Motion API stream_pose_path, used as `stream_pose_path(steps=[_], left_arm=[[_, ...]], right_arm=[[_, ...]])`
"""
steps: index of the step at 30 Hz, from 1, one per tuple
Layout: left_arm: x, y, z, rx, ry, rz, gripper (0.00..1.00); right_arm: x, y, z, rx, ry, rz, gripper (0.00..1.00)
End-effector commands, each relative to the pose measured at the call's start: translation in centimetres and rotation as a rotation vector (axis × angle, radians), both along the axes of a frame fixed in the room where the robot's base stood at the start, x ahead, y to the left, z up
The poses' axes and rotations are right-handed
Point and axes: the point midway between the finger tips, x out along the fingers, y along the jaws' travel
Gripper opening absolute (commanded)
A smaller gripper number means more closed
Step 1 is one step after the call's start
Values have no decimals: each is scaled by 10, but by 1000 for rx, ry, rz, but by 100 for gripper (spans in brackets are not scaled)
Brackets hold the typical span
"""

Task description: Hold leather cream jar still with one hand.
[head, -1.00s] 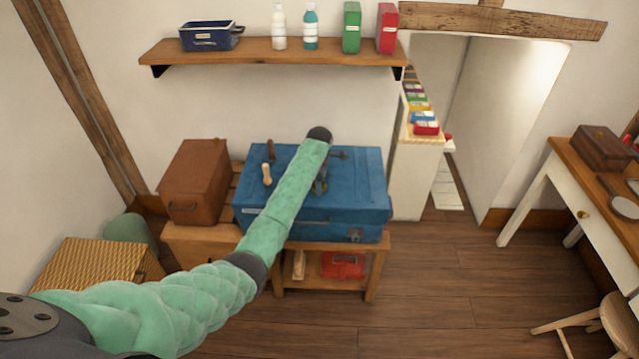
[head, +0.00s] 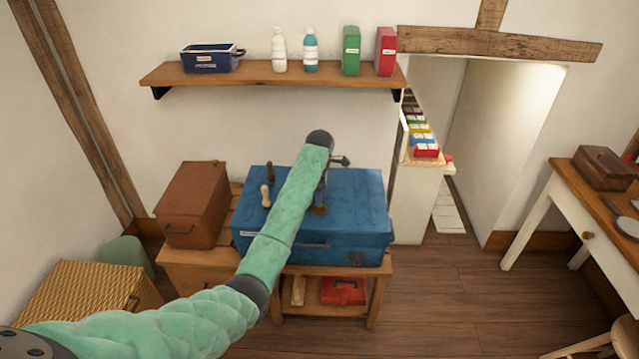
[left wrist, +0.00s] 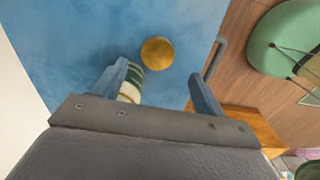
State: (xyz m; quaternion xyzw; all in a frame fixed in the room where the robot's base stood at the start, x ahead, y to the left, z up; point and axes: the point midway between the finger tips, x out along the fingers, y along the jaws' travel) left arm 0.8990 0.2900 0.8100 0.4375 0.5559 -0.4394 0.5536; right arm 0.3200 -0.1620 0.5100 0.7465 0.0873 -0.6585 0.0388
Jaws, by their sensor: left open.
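My left gripper (head: 322,190) hangs over the top of the blue trunk (head: 360,205), partly hidden behind my arm. In the left wrist view, its two fingers (left wrist: 160,72) are apart. A round gold-brown disc, like a jar lid (left wrist: 157,53), shows on the blue surface just beyond the fingertips. A green and cream striped item (left wrist: 131,82) shows beside the left finger, which partly covers it. I cannot tell which of these is the leather cream jar, or whether a finger touches either. The small gold-brown thing (head: 320,210) also shows below the gripper in the head view. My right gripper is not in view.
Two wooden-handled tools (head: 266,196) stand on the trunk's left part. A brown case (head: 190,205) is left of the trunk, and a wicker chest (head: 85,290) is nearer. A shelf (head: 280,76) with bottles and boxes runs above. The trunk's right part is bare.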

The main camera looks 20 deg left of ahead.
Motion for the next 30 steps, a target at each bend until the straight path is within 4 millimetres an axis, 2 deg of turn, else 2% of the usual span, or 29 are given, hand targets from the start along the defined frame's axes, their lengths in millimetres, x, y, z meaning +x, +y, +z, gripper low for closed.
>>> stream_pose_path(steps=[6,12,16,20,23,30], left_arm=[[1,0,35,0,-5,1,71],[1,1,51,0,-5,1,71],[1,1,54,0,-5,-1,71],[-10,-2,40,5,-12,-47,71],[-29,-8,18,12,-32,-135,71],[-96,-29,-41,41,-99,-436,71]], right_arm=[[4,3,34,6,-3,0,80],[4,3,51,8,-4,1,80],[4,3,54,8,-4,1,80],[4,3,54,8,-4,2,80],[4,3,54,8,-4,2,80],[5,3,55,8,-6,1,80]])
